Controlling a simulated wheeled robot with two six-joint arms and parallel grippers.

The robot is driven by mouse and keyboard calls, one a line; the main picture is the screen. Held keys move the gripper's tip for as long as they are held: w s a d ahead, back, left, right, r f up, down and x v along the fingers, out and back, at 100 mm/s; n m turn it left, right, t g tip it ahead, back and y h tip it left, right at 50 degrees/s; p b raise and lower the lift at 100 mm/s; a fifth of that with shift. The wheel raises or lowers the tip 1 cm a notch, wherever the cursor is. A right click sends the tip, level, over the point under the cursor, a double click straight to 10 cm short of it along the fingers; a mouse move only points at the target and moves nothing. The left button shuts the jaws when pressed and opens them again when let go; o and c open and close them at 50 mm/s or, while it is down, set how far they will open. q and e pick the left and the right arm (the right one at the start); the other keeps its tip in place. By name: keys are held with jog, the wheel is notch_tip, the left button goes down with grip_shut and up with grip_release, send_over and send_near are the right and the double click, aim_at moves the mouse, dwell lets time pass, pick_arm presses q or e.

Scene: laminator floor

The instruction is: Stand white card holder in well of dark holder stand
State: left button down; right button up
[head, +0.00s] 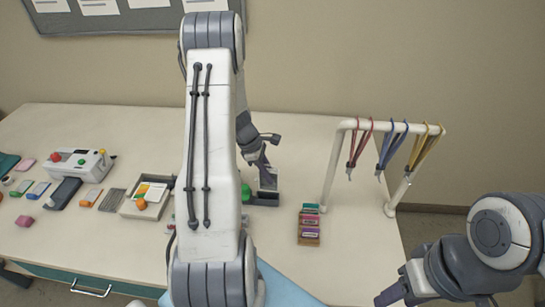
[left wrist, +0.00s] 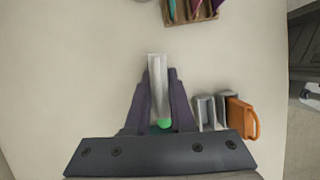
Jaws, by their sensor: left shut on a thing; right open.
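My left gripper (head: 266,170) is shut on the white card holder (head: 268,183), which is upright just above or at the dark holder stand (head: 264,199). I cannot tell whether its lower end is inside the well. In the left wrist view the white card holder (left wrist: 157,72) shows as a narrow pale strip between the dark fingers of the left gripper (left wrist: 159,98). A green ball (head: 246,192) is at the stand's left end; it also shows in the left wrist view (left wrist: 165,123). My right gripper (head: 392,294) is open and away from the stand, low at the right.
A box of coloured cards (head: 309,228) stands right of the stand. A white rack (head: 340,165) with hanging lanyards is further right. A tray (head: 147,200) and a laminator (head: 82,162) are on the left. Grey and orange pieces (left wrist: 240,117) sit close beside the gripper.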

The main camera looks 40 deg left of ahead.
aim_at(267, 187)
pick_arm(q)
jog(key=shift+w+a+r+n, duration=0.15)
jog(key=shift+a+n, duration=0.2)
jog(key=shift+n, duration=0.05)
jog(key=shift+w, duration=0.15)
jog(key=shift+f, duration=0.2)
jog(key=shift+a+f+b, duration=0.2)
jog(key=shift+f+b, duration=2.35)
jog(key=shift+f, duration=0.05)
jog(key=shift+f+b, duration=1)
jog(key=shift+f, duration=0.3)
pick_arm(e)
notch_tip(267, 187, down, 7)
jog(key=shift+w+d, duration=0.25)
jog(key=shift+r, duration=0.1)
pick_arm(q)
jog(key=c, duration=0.7)
grip_release()
